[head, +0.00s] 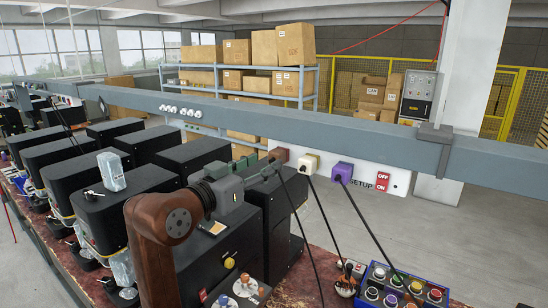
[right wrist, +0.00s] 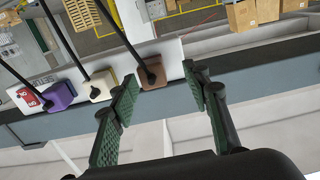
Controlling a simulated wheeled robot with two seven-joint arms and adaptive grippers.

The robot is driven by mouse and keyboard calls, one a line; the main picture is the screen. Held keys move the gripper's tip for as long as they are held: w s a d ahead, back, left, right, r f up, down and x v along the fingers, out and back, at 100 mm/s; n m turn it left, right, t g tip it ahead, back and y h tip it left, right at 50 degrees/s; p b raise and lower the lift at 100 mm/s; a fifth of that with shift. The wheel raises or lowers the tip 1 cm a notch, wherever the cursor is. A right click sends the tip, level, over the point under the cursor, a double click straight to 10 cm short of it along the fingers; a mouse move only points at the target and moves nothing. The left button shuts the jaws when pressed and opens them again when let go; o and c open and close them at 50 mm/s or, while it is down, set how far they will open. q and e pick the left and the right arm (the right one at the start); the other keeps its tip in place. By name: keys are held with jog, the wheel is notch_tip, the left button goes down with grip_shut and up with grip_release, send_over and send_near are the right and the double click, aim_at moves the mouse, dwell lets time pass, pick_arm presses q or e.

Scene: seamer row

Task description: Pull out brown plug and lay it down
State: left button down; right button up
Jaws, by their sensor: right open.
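The brown plug (head: 280,154) sits at the left end of a row of coloured plugs on the white panel under the grey beam. A black cord hangs from it. My right gripper (head: 263,166) is open just left of it in the head view. In the right wrist view the green-padded fingers (right wrist: 160,74) are spread, with the brown plug (right wrist: 152,58) showing between and beyond their tips. Whether the fingers touch it cannot be told. My left gripper is not in view.
A cream plug (head: 308,163) and a purple plug (head: 342,172) sit right of the brown one, their black cords hanging down. A red OFF/ON switch (head: 382,181) is on the panel. Below are black machines and a blue box of coloured buttons (head: 402,288).

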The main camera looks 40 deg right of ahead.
aim_at(271, 160)
jog(key=shift+s+d+r, duration=0.15)
jog(key=shift+s+d, duration=0.2)
jog(key=shift+d, duration=0.25)
jog(key=shift+s+d+r, duration=0.15)
jog(key=shift+s+d, duration=0.15)
jog(key=shift+d, duration=0.3)
jog(key=shift+w+d+f+p, duration=0.25)
jog(key=shift+w+d+p, duration=0.1)
jog(key=shift+w+d, duration=0.65)
jog(key=shift+d, duration=0.2)
jog(key=shift+s+r, duration=0.15)
jog(key=shift+s, duration=0.3)
jog(key=shift+w, duration=0.3)
jog(key=shift+s, duration=0.15)
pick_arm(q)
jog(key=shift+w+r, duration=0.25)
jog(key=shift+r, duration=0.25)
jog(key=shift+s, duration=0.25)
pick_arm(e)
jog(key=shift+c, duration=0.5)
